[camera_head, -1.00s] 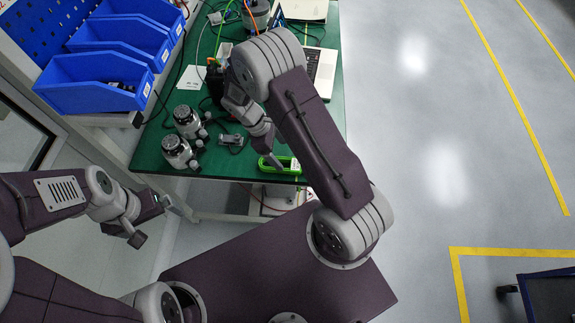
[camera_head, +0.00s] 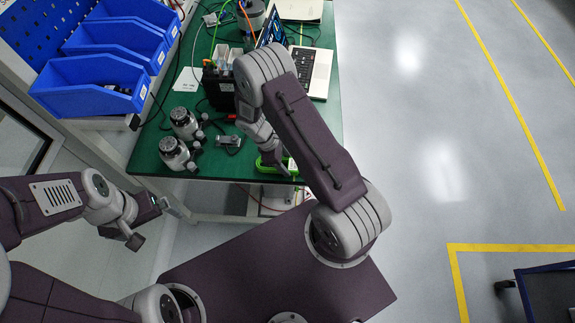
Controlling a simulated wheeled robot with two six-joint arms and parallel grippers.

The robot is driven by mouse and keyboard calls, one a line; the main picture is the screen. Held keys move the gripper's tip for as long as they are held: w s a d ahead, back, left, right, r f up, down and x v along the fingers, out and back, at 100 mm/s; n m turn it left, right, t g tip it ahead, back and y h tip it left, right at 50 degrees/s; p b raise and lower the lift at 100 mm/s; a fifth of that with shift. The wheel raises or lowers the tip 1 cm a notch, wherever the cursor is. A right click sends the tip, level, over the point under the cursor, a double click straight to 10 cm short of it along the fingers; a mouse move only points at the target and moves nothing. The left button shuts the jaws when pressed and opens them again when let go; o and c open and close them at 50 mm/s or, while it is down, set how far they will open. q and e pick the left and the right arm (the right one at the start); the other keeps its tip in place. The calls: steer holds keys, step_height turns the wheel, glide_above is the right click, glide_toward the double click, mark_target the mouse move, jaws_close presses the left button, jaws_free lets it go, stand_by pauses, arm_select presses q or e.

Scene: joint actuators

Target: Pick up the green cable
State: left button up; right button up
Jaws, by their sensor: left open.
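A thin green cable (camera_head: 215,32) runs across the back of the green workbench (camera_head: 165,158). A bright green, frame-like item (camera_head: 266,168) lies at the bench's front edge; I cannot tell exactly what it is. My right gripper (camera_head: 277,162) points down at this green item, largely overlapping it in view. Whether it touches the item, and whether its jaws are open, is unclear, since my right arm hides part of it. My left gripper (camera_head: 150,222) is open and empty, off the bench's front left corner, away from the green things.
Two grey joint actuators (camera_head: 176,153) and a small grey part (camera_head: 229,141) stand on the bench. A black box (camera_head: 217,90), an orange cable and a laptop (camera_head: 313,70) are further back. Blue bins (camera_head: 95,83) are at the left.

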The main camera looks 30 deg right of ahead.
steer(key=c, duration=0.8)
steer(key=shift+c, duration=0.2)
steer(key=shift+r, duration=0.1)
steer(key=shift+r, duration=0.35)
steer(key=r, duration=0.2)
steer(key=s+r, duration=0.1)
steer(key=r, duration=0.1)
steer(key=shift+d, duration=0.25)
steer(key=s+d+r, duration=0.4)
steer(key=s+r, duration=0.2)
steer(key=s, duration=0.3)
steer(key=shift+s+d, duration=0.3)
